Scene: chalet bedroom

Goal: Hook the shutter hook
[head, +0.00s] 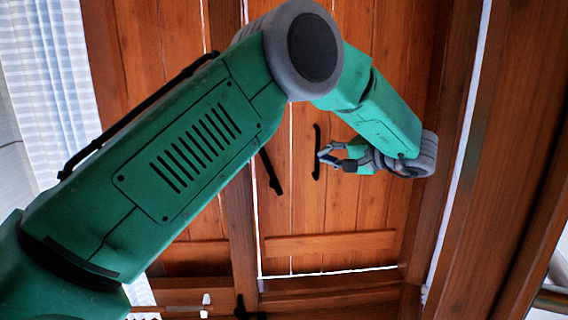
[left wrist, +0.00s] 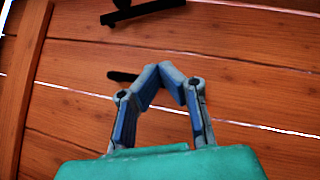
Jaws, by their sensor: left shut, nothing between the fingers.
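Brown wooden shutters (head: 335,215) fill the middle of the head view. Two slim black metal pieces are on them: an upright bar (head: 317,135) and a shorter, tilted bar (head: 270,172) to its left. I cannot tell for sure which is the hook. My left gripper (head: 324,153) is shut and empty, with its tips close beside the upright bar; contact is unclear. In the left wrist view, the fingertips (left wrist: 164,72) meet in front of the wood. A black bar on a mount (left wrist: 143,12) lies beyond them, and another dark piece (left wrist: 122,76) is partly hidden behind the left finger.
My left arm crosses the head view and hides part of the shutters. A thick wooden frame (head: 500,150) stands at the right. A pale curtain (head: 60,75) hangs at the left. Dark fittings (head: 243,308) are at the bottom of the shutters.

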